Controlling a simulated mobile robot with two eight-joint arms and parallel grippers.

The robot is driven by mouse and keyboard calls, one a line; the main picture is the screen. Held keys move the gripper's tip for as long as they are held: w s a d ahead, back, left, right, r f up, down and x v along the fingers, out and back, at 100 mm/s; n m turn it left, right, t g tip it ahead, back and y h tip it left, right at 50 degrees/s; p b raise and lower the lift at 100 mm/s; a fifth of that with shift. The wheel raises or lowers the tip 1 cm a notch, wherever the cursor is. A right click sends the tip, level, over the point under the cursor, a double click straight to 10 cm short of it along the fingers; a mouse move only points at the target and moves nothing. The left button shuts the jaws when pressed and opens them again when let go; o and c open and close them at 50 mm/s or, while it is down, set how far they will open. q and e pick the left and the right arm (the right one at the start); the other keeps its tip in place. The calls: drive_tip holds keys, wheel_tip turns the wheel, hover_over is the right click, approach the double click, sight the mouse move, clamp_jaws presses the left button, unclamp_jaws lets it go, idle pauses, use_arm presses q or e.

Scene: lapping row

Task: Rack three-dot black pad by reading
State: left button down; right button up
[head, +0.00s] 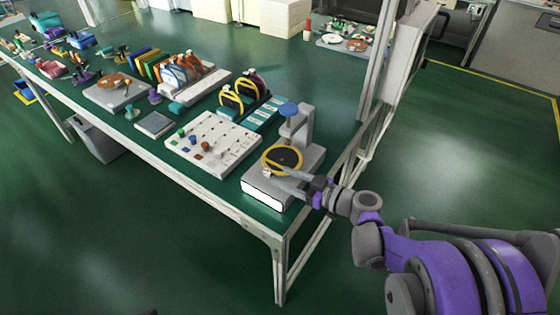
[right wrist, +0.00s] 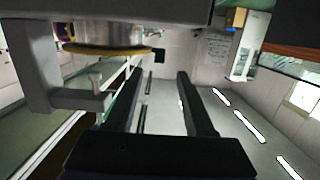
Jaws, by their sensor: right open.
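A round black pad with a yellow rim (head: 284,160) lies on the grey gauge stand (head: 312,158) at the bench's right end. Its dots are too small to read. The stand has an upright column, a blue knob (head: 289,109) and a blank white front panel (head: 262,194). My right gripper (head: 270,172) is at the pad's near edge in the head view. In the right wrist view my right gripper (right wrist: 158,85) is open with nothing between its fingers, and the yellow rim (right wrist: 108,50) shows beyond them to the upper left. My left gripper is out of view.
A rack with upright yellow-rimmed dark pads (head: 238,97) and teal slots (head: 262,113) stands behind the gauge. A white board with coloured pegs (head: 213,143) lies to its left. Further racks and tools crowd the bench leftward. The floor right of the bench is clear.

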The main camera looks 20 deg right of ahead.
sight(272, 173)
drive_tip(key=x, duration=0.5)
drive_tip(key=shift+f, duration=0.25)
drive_tip(key=shift+c, duration=0.3)
clamp_jaws()
